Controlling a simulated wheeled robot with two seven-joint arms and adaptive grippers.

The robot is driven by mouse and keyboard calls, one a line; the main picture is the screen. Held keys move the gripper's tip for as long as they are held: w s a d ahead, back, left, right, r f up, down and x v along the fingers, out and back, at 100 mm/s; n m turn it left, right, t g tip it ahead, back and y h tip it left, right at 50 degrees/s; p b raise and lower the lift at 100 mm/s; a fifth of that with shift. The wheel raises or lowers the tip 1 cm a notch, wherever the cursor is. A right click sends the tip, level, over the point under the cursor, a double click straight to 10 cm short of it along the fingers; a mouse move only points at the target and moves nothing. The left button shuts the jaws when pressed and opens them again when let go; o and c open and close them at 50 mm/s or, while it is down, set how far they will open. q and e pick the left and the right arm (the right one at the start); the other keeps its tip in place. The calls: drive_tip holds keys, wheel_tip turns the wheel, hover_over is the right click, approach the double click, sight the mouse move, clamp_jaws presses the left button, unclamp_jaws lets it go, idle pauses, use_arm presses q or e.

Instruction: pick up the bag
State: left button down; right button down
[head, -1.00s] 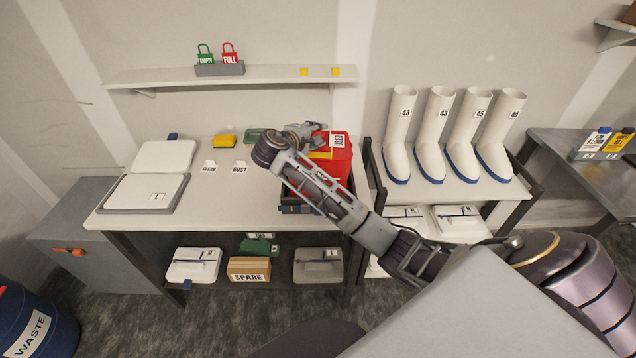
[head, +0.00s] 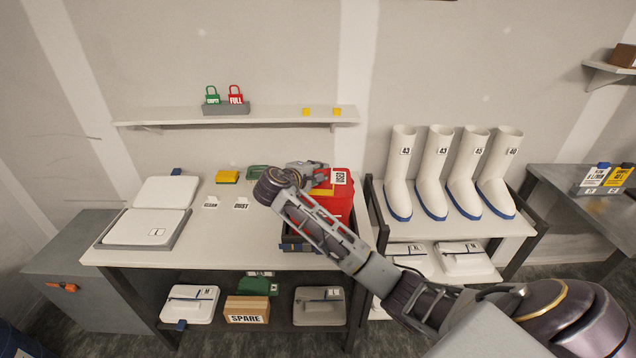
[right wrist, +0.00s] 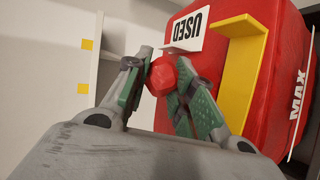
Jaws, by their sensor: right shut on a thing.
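The red bag (head: 337,203) is at the right end of the bench, in or over a dark tray (head: 312,243). A white USED label (head: 339,177) and a yellow strip show at its top. In the right wrist view, the bag (right wrist: 285,85) fills the right side, with the yellow strip and a MAX mark. My right gripper (head: 312,172) is at the bag's upper left. In the right wrist view, its green-padded fingers (right wrist: 163,82) are closed on a red rounded knob (right wrist: 163,76), seemingly part of the bag. Whether the bag is clear of the tray is hidden. My left gripper is not in view.
A white bin with its lid open (head: 140,227) is at the bench's left. Small cards and a yellow block (head: 228,176) stand mid-bench. A shelf (head: 240,116) with padlocks is above. White boots (head: 400,180) stand on a rack at right. The bench front is clear.

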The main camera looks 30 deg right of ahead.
wheel_tip(320, 180, up, 10)
drive_tip(key=shift+f+b, duration=0.1)
drive_tip(key=shift+b, duration=0.4)
idle(0.6)
drive_tip(key=shift+p, duration=0.5)
drive_tip(key=shift+p, duration=0.45)
idle(0.3)
drive_tip(key=shift+p, duration=0.45)
